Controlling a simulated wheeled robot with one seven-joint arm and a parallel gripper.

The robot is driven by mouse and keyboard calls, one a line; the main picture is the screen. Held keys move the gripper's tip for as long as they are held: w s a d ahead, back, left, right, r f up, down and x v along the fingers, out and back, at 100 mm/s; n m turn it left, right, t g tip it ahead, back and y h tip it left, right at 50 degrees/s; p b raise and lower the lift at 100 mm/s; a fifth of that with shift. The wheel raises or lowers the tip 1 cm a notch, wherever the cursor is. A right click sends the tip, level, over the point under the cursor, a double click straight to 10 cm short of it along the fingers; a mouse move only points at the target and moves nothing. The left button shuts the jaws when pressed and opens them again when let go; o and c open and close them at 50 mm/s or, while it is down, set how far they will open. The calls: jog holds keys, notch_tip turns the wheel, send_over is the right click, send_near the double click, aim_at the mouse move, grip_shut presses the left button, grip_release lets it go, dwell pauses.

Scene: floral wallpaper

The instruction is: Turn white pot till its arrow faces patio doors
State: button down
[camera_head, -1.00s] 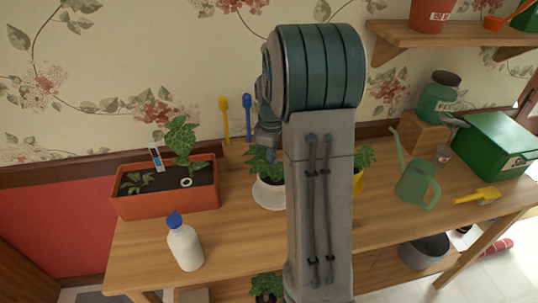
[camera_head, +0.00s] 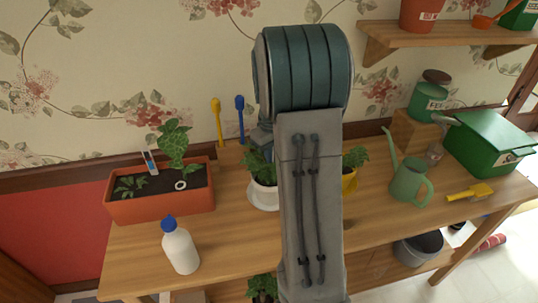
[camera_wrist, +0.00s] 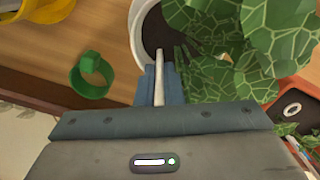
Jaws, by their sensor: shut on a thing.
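The white pot (camera_head: 262,196) stands on the wooden bench on a white saucer, with a leafy plant in it. My arm hides its right side in the head view. In the wrist view the pot's white rim (camera_wrist: 137,38), dark soil and big veined leaves show close up. The head view hides my fingers behind the arm. No arrow on the pot is visible in either view.
An orange planter (camera_head: 160,207) and white bottle (camera_head: 181,249) stand left. A yellow pot (camera_head: 349,181), green watering can (camera_head: 410,183), yellow scoop (camera_head: 470,192) and green box (camera_head: 490,143) are right.

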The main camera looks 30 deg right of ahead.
jog(key=shift+s+d+m, duration=0.15)
jog(key=shift+d+m, duration=0.05)
jog(key=shift+m, duration=0.5)
jog(key=shift+f, duration=0.2)
jog(key=c, duration=1.5)
grip_release()
jog(key=shift+r, duration=0.1)
notch_tip(320, 180, up, 14)
jog(key=shift+f+b, duration=0.15)
jog(key=shift+b, duration=0.35)
